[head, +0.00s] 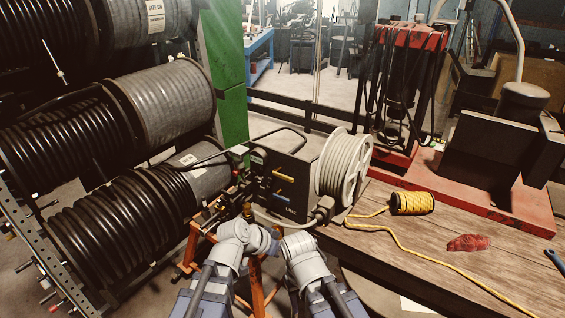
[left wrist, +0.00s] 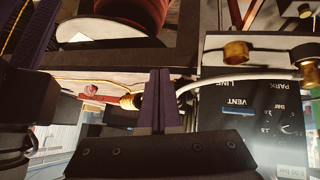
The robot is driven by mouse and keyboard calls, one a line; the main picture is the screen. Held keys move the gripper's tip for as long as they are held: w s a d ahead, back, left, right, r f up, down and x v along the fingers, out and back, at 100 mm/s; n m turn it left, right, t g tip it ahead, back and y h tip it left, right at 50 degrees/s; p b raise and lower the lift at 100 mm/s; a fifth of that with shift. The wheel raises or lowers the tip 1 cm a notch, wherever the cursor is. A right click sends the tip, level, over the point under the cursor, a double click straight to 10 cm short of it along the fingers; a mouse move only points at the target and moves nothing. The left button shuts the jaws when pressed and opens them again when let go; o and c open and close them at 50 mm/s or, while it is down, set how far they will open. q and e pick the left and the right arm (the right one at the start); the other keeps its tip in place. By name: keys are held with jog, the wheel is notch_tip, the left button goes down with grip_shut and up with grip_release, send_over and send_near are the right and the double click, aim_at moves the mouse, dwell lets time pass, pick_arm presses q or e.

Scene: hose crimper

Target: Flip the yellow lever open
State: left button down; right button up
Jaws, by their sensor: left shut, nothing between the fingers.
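The yellow lever (head: 283,177) lies roughly level on the front of a black panel box (head: 291,212) in the head view. A blue lever or bar sits below it; a blue bar (left wrist: 237,111) also shows beside the VENT lettering in the left wrist view. My left gripper (left wrist: 158,75) is shut and empty, its dark fingers beside the panel with a gap between them and the blue bar. I cannot make out the yellow lever in the left wrist view. In the head view my arms cover the area before the box, and my right gripper's fingers do not show.
Brass fittings (left wrist: 236,52) and a pale hose are close to my left fingers. A hose reel (head: 343,167) stands right of the box. A yellow cord spool (head: 412,203) and red rag (head: 468,243) lie on the bench (head: 400,250). Black hose drums (head: 115,225) fill the left.

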pick_arm(q)
jog(key=w+a+r+t+p, duration=0.3)
jog(key=w+r, duration=0.2)
jog(key=r, duration=0.4)
jog(key=w+a+r+n+t+h+p, duration=0.1)
jog(key=w+a+r+t+p, duration=0.2)
jog(key=w+r, duration=0.3)
notch_tip(320, 180, up, 3)
jog(key=shift+w+a+r+t, duration=0.15)
jog(key=shift+a+t, duration=0.2)
jog(key=shift+t, duration=0.45)
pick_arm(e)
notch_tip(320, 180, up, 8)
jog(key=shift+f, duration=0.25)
pick_arm(q)
jog(key=b, duration=0.3)
send_over(283, 175)
jog(key=s, duration=0.3)
notch_tip(283, 175, down, 3)
jog(key=shift+w+f+b, duration=0.1)
jog(key=shift+f+b, duration=1.65)
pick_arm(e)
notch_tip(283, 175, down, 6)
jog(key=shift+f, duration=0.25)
